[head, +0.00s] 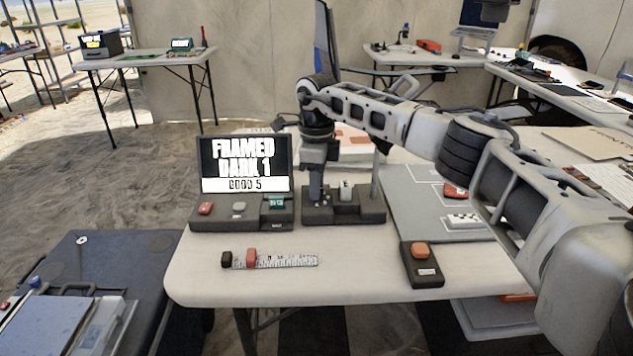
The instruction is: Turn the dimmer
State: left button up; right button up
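My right gripper (316,190) points straight down over the left part of a dark box (343,213) on the table. Its fingertips are at or just above the top of the box; I cannot tell whether they touch it. The fingers look close together, but whether they hold anything is hidden. A small pale knob-like piece (345,191) stands on the box just right of the fingers, and a grey post rises at its right end. I cannot tell which part is the dimmer. My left gripper is not in view.
A display (245,164) reading "FRAMED DARK 1" stands left of the box, with red, grey and green buttons on its base. A scale strip (285,261) with dark and red blocks lies in front. A box with an orange button (421,250) sits right. The table's front is mostly clear.

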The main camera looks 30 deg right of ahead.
jog(key=shift+r+m+p, duration=0.15)
jog(key=shift+m+p, duration=0.35)
jog(key=shift+p, duration=0.1)
jog(key=shift+r+m+p, duration=0.1)
jog(key=shift+m+p, duration=0.5)
jog(key=shift+p, duration=0.1)
jog(key=m+p, duration=0.2)
jog(key=shift+m, duration=0.3)
jog(key=shift+m+p, duration=0.9)
jog(key=shift+m, duration=0.2)
jog(key=shift+m+p, duration=0.5)
jog(key=shift+m, duration=0.3)
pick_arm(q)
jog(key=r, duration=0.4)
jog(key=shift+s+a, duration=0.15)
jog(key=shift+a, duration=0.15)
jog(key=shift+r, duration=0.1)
pick_arm(e)
jog(key=shift+w+m, duration=0.1)
jog(key=shift+m, duration=0.2)
jog(key=o, duration=1)
jog(key=shift+f, duration=0.2)
